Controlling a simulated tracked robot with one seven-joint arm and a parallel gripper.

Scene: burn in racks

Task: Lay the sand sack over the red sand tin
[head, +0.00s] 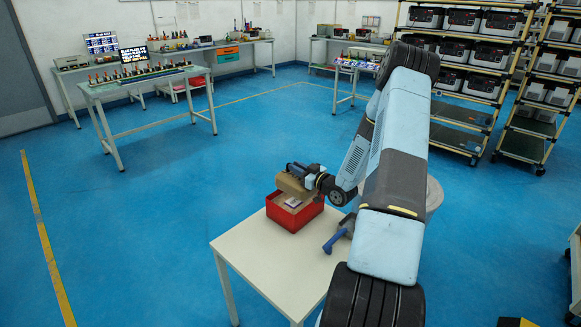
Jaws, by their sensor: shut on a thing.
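The red sand tin (296,217) is an open red box on the small white table near its far edge. Something small and pale shows inside it. The tan sand sack (290,186) is at the tin's back left, at about the height of its rim or just above. My gripper (298,172) comes in from the right and is shut on the sack. The fingertips are partly hidden, and I cannot tell whether the sack touches the tin.
A blue-handled tool (336,239) lies on the white table (270,262) to the right of the tin, partly behind my arm. The table's front left is clear. Workbenches (140,80) stand far back left, and shelves of machines (470,60) stand back right.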

